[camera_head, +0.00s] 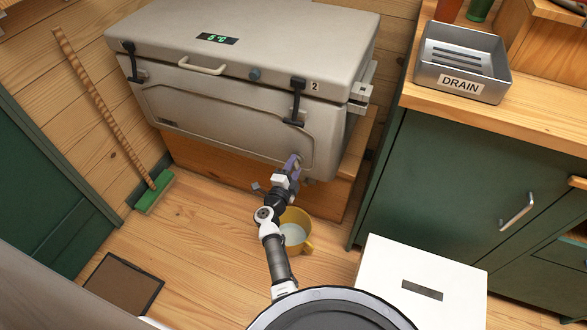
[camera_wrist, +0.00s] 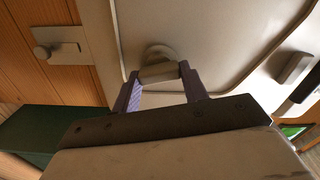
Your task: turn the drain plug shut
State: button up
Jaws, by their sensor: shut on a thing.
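The grey cooler (camera_head: 240,87) stands on a wooden base, its lid closed, with a green display on top and the number 2 on its front. My gripper (camera_head: 294,163) is at the lower right of the cooler's front. In the wrist view, the two purple fingers of my gripper (camera_wrist: 159,76) are shut on the grey drain plug (camera_wrist: 158,60), one on each side of it. The plug sits against the cooler wall. In the head view my gripper hides the plug, and its turn angle is hard to tell.
A yellow mug-like container (camera_head: 304,247) with pale contents stands on the floor below my gripper. A white box (camera_head: 425,285) and a green cabinet (camera_head: 450,180) are at the right. A tray marked DRAIN (camera_head: 462,62) sits on the counter. A broom (camera_head: 152,192) leans at the left.

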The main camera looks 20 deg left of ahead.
jog(key=shift+f+m+b, duration=0.1)
jog(key=shift+m+b, duration=0.2)
jog(key=shift+m, duration=1.3)
jog(key=o, duration=1)
jog(key=s, duration=1.4)
jog(key=shift+a, duration=0.2)
jog(key=shift+w, duration=0.1)
